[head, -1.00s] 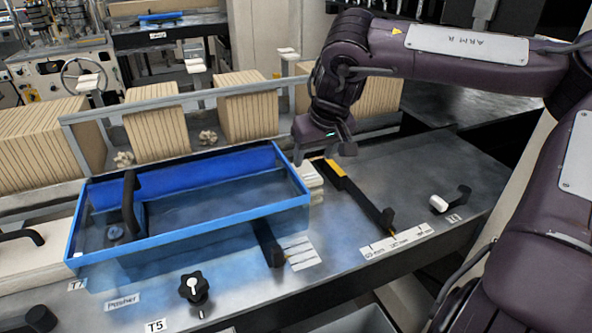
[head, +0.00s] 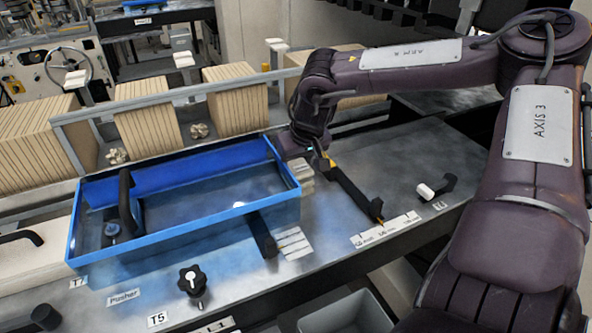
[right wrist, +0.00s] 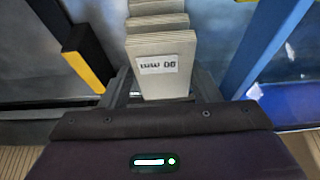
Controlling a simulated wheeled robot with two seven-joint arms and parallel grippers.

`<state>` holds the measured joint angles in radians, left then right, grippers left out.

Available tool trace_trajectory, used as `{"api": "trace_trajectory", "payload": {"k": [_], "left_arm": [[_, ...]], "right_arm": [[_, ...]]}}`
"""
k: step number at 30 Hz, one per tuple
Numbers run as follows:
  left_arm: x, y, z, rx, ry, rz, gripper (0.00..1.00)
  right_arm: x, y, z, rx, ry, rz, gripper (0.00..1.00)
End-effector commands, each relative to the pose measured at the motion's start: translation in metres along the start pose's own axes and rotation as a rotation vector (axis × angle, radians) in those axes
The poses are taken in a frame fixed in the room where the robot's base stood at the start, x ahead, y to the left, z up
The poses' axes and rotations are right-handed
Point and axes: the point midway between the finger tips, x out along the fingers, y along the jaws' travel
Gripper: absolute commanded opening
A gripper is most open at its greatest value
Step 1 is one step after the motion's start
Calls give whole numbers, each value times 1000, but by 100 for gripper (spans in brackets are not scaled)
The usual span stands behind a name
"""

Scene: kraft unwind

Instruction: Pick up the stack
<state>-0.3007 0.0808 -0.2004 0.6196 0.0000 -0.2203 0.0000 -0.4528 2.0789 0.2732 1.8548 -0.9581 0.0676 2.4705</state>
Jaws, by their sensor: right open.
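The stack (head: 305,172) is pale beige, just right of the blue tray, mostly hidden behind the tray wall and my right gripper (head: 316,156). In the right wrist view the stack (right wrist: 162,68) shows stepped beige blocks, the nearest with a white label that appears upside down and seems to read "80 mm". My right gripper (right wrist: 163,82) is open, with a dark finger on each side of the nearest block. I cannot tell whether the fingers touch it. My left gripper is not in view.
The open blue tray (head: 180,238) stands close left of the stack. A black bar with yellow end (head: 352,192) lies close right. Beige upright bundles (head: 150,118) stand behind a grey rail. The grey table (head: 425,150) is mostly clear farther right.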

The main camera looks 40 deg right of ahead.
Motion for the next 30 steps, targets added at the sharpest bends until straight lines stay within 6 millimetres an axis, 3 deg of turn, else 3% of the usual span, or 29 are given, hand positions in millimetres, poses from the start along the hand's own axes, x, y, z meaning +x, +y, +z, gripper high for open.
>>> {"api": "trace_trajectory", "payload": {"k": [4,11,23,30], "left_arm": [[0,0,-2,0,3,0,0],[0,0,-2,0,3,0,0],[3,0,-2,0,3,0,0],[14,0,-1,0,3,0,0]], "right_arm": [[0,0,0,0,0,0,56],[0,0,0,0,0,0,28],[-8,0,-4,0,4,0,28],[-39,0,-18,0,8,1,28]]}}
